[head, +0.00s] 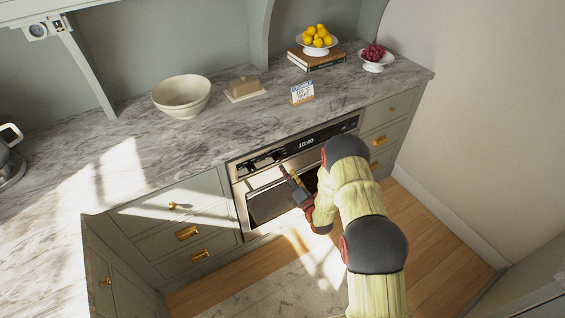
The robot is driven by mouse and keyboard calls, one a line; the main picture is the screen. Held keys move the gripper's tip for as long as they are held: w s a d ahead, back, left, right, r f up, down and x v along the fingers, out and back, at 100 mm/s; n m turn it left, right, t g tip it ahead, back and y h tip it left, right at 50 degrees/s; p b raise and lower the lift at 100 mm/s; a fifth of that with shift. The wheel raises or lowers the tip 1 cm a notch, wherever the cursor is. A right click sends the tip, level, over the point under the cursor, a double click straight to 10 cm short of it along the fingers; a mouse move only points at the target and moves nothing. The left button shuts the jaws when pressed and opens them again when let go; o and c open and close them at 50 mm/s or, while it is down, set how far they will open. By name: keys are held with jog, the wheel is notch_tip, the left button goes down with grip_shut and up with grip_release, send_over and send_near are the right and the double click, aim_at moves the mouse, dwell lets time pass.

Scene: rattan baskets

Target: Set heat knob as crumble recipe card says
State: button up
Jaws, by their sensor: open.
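A built-in oven (240,200) sits under the marble counter, with a steel front and a dark control panel (318,139) showing lit digits too small to read surely. No heat knob can be made out clearly; my arm covers the right part of the oven front. A small card (302,92) with blue and orange print stands upright on the counter above the oven; its writing is too small to read. My gripper (293,175) is open in front of the oven, just below the panel, with a small yellowish part at its tips. Contact cannot be told.
On the counter stand a cream bowl (181,96), a butter dish (244,89), books (316,61) under a dish of lemons (318,38), and a dish of grapes (373,57). Drawers with brass pulls (187,233) flank the oven. Wooden floor (440,225) is clear at right.

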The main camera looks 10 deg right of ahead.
aim_at(279, 160)
jog(key=shift+b+x, duration=0.65)
jog(key=shift+x, duration=3.25)
jog(key=c, duration=0.3)
jog(key=c, duration=0.8)
jog(key=shift+c, duration=0.3)
